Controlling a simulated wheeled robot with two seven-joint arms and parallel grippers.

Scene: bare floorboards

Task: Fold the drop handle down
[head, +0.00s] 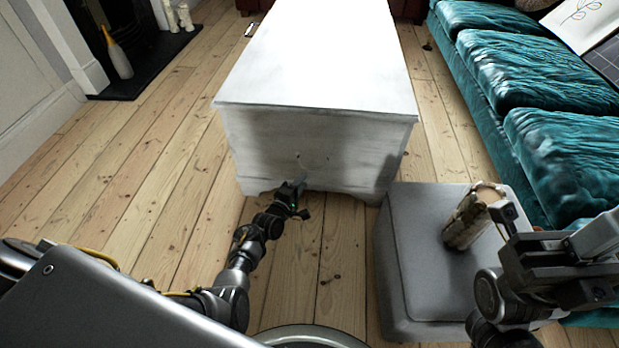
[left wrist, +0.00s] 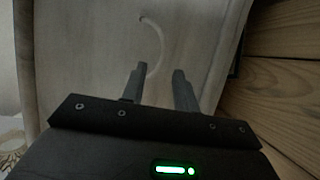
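The white chest (head: 322,60) stands lengthwise in front of me, its end panel (head: 345,150) facing me. A thin, pale, curved handle (left wrist: 158,42) shows on a flat pale panel in the left wrist view; its lower end lies by my fingertips. In the head view only small marks show on the end panel there. My left gripper (head: 297,198) is low, just in front of the panel. In the left wrist view its fingers (left wrist: 158,80) are apart, with a gap between them; contact with the handle is unclear. My right gripper (head: 507,215) is above the grey ottoman; its fingers are unclear.
The grey ottoman (head: 407,265) at right bears a pale bundle-like object (head: 466,222) with a loop on top, close to my right gripper. A teal sofa (head: 530,75) runs along the right. A fireplace with a vase (head: 118,58) is far left. Floorboards left of the chest are clear.

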